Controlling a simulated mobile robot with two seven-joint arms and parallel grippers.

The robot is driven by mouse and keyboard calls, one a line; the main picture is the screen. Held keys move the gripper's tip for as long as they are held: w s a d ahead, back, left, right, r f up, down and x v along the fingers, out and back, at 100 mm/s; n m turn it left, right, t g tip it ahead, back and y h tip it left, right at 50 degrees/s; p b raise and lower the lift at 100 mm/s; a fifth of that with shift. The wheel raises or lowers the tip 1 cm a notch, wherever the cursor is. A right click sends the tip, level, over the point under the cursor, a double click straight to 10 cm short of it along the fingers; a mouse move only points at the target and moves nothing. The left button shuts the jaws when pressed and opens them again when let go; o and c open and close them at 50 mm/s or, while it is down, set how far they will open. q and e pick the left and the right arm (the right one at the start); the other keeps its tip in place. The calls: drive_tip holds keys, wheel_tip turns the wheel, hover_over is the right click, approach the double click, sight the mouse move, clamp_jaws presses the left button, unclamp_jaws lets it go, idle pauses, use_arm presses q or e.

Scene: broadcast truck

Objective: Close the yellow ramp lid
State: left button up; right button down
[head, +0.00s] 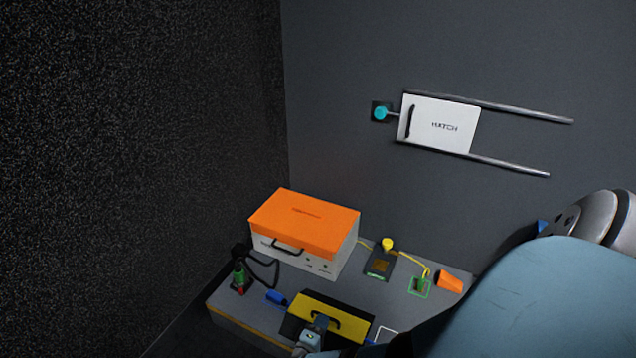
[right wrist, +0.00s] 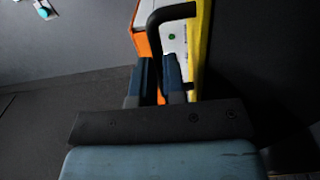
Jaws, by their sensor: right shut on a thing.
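The yellow ramp lid (head: 345,322) is at the front of the low grey bench, with dark panels beside it and a black handle (head: 322,309) on its face. It looks tilted, but I cannot tell how far open it stands. In the right wrist view the lid (right wrist: 201,45) shows as a narrow yellow strip, with the black handle (right wrist: 154,45) beside it. My right gripper (head: 320,323) is at the handle; its blue fingers (right wrist: 160,78) are shut on the handle's lower part. My left gripper is not in view.
An orange-lidded box (head: 305,222) stands behind on the bench (head: 222,305). A green and red device (head: 239,278), a blue cylinder (head: 276,297), a yellow knob (head: 388,244) and an orange piece (head: 449,283) are around. A white hatch panel (head: 440,124) is on the wall.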

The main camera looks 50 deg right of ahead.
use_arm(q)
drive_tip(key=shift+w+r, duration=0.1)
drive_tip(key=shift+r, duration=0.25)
use_arm(e)
drive_tip(key=shift+d, duration=0.2)
drive_tip(key=c, duration=1.2)
unclamp_jaws()
drive_tip(key=shift+f, duration=0.1)
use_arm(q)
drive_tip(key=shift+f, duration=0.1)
use_arm(e)
drive_tip(key=shift+a+r, duration=0.1)
drive_tip(key=shift+r, duration=0.15)
use_arm(q)
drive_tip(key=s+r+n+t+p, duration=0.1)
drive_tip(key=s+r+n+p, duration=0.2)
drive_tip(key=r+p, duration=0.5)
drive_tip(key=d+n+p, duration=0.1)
drive_tip(key=p, duration=0.3)
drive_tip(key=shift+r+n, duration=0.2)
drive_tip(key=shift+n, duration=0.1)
use_arm(e)
wheel_tip(320, 180, up, 20)
drive_tip(key=shift+f, duration=0.2)
